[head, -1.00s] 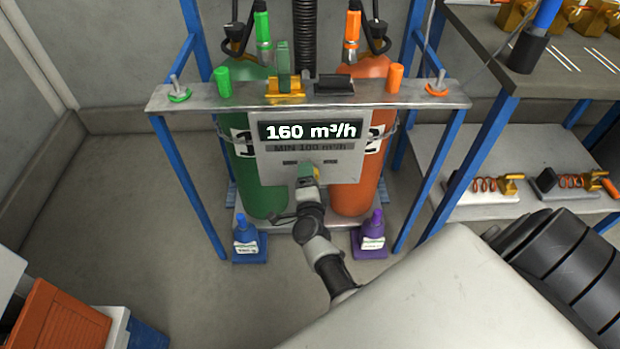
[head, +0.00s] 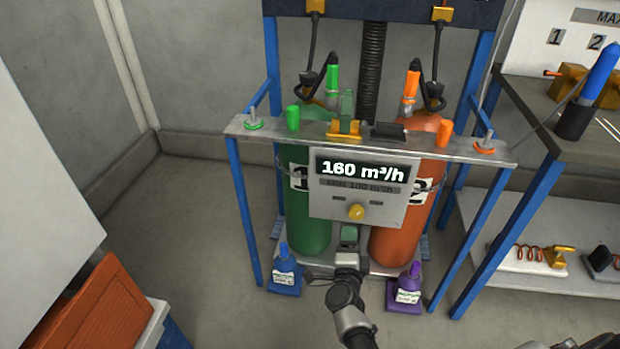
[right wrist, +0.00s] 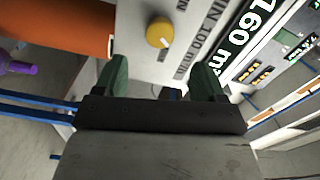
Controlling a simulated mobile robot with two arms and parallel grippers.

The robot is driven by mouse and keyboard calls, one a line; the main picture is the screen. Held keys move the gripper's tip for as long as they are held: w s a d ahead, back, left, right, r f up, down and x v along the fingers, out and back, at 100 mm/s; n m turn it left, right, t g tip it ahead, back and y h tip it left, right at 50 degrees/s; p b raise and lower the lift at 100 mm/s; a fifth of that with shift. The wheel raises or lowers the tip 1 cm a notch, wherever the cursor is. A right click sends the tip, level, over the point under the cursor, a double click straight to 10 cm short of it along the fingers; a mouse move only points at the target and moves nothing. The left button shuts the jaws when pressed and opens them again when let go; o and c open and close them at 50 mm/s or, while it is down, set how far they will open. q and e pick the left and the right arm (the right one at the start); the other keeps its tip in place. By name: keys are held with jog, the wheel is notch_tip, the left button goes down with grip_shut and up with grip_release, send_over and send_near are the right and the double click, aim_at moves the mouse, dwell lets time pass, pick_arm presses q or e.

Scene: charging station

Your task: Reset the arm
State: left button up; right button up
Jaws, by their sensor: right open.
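My right gripper (head: 348,234) is in front of the charging station, just below the yellow knob (head: 356,212) on the grey display panel (head: 395,205). In the right wrist view its two green fingers (right wrist: 158,85) are spread apart with nothing between them. The yellow knob (right wrist: 160,32) shows beyond the fingertips, apart from them. The panel reads 160 m³/h, with a minimum of 100 m³/h below it. My right arm reaches up from the bottom of the head view. My left gripper is not in view.
A green cylinder (head: 308,230) and an orange cylinder (head: 400,240) stand behind the panel in a blue-legged frame. A blue bottle (head: 284,275) and a purple bottle (head: 406,290) stand low in front. A workbench (head: 555,115) is at right, an orange crate (head: 90,315) at lower left.

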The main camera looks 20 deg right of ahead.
jog(key=s+a+f+n+g+y, duration=0.4)
jog(key=s+a+n+y, duration=0.7)
jog(key=n, duration=0.6)
jog(key=s+d+f+n+g+h, duration=0.15)
jog(key=s+n+g, duration=0.6)
jog(key=s, duration=0.85)
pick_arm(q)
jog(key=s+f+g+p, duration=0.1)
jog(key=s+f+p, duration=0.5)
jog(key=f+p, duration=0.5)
pick_arm(e)
jog(key=s+f+g, duration=0.2)
jog(key=s+f, duration=0.4)
jog(key=f, duration=0.3)
pick_arm(q)
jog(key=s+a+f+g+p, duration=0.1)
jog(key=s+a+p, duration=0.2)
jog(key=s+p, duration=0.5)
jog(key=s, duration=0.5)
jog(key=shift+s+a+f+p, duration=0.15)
jog(key=shift+p, duration=0.2)
pick_arm(e)
jog(key=s+d+f, duration=0.1)
jog(key=s, duration=0.5)
jog(key=s+d+f, duration=0.2)
jog(key=s, duration=0.5)
jog(key=shift+d+g, duration=0.15)
jog(key=shift+g, duration=0.3)
